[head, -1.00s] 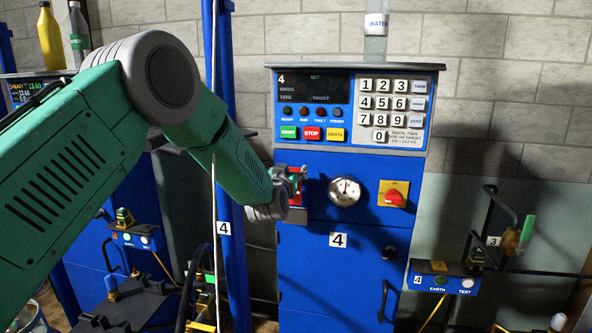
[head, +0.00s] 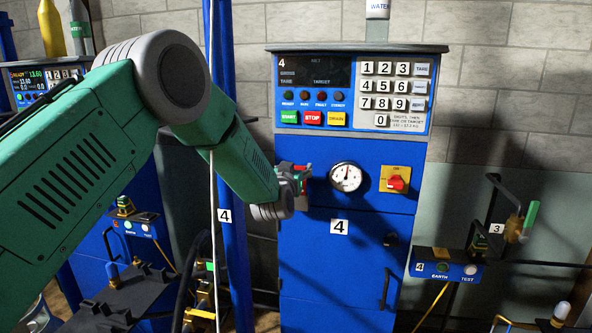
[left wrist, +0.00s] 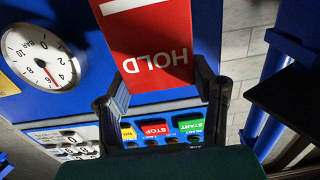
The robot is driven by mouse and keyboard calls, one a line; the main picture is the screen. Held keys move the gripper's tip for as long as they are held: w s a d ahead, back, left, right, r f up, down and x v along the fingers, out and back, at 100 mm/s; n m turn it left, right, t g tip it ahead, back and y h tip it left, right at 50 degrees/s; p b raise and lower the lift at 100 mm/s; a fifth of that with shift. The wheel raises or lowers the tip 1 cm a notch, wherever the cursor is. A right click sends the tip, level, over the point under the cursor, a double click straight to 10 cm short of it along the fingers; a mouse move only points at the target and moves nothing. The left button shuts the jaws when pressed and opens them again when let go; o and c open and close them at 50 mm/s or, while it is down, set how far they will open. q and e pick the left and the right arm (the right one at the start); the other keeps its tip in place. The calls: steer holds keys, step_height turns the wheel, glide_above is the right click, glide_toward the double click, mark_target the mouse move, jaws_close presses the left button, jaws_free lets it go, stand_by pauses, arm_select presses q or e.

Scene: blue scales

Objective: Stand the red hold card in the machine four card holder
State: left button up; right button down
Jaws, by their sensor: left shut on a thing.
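My left gripper (head: 296,180) is in front of the left part of the blue machine four (head: 345,255), left of its pressure gauge. In the left wrist view the gripper (left wrist: 163,88) is shut on the red hold card (left wrist: 150,42), whose white HOLD lettering appears upside down. The card extends beyond the fingertips, in front of the blue panel. In the head view only a small bit of red shows at the gripper. I cannot make out the card holder; the gripper and card may hide it. My right gripper is not in view.
The gauge (head: 346,176) and a red rotary switch (head: 397,184) are right of the gripper. The keypad panel (head: 352,90) is above. A blue post (head: 226,190) stands close behind my left forearm. A hose fitting (head: 513,225) and button box (head: 445,267) are at right.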

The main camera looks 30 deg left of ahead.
arm_select(q)
steer(key=shift+d+f, duration=0.1)
steer(key=shift+d, duration=0.1)
steer(key=shift+a+f+b, duration=0.2)
steer(key=shift+f+b, duration=0.15)
steer(key=shift+f+b, duration=0.3)
steer(key=shift+f, duration=0.15)
steer(key=o, duration=1.2)
steer(key=shift+c, duration=0.2)
